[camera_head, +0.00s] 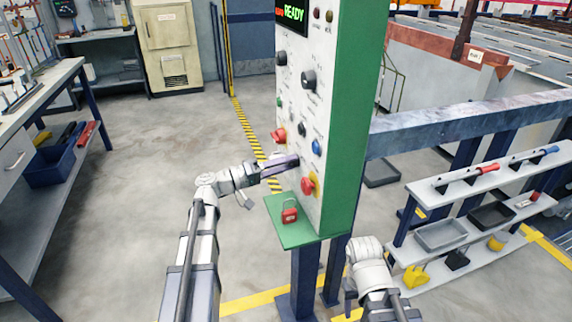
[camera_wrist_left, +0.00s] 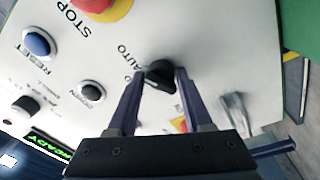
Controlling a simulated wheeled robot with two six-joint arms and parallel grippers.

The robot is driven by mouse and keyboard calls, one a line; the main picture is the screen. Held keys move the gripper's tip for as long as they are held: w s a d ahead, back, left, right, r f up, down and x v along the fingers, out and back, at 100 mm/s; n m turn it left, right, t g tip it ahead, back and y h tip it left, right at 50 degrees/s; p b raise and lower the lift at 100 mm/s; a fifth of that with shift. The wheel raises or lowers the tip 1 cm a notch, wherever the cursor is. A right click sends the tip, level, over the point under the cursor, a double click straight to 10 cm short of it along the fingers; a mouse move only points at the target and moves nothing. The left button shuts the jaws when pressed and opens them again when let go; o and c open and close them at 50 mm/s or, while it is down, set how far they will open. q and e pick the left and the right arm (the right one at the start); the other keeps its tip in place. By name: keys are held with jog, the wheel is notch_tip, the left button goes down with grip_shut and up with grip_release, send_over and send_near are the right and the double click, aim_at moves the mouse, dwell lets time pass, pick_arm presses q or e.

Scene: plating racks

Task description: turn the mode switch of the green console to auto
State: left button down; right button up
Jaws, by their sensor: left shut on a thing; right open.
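The green console (camera_head: 345,120) stands in the middle of the head view, its white front panel (camera_head: 310,125) facing left. My left gripper (camera_head: 294,160) reaches the lower part of this panel. In the left wrist view its two fingers (camera_wrist_left: 158,82) are shut on a black knob, the mode switch (camera_wrist_left: 160,72), beside the printed word AUTO. The knob's exact pointing direction is unclear, and the fingers hide it in the head view. My right gripper (camera_head: 350,295) is low in front of the console, open and away from the panel.
A red stop button (camera_head: 308,186) on yellow sits just below my left gripper. A blue button (camera_head: 316,147) and other knobs are nearby. A red padlock (camera_head: 290,214) is on the green ledge (camera_head: 283,232). A shelf rack (camera_head: 450,190) stands right; open floor lies left.

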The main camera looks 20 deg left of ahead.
pick_arm(q)
jog(key=c, duration=0.7)
grip_release()
jog(key=shift+w+a+r, duration=0.15)
jog(key=shift+w+a, duration=0.1)
jog(key=shift+w, duration=0.1)
jog(key=shift+c, duration=0.2)
jog(key=o, duration=0.3)
jog(key=shift+s, duration=0.1)
jog(key=v, duration=0.7)
jog(key=shift+s+a+b, duration=0.25)
jog(key=shift+s+b, duration=0.05)
jog(key=shift+b, duration=0.05)
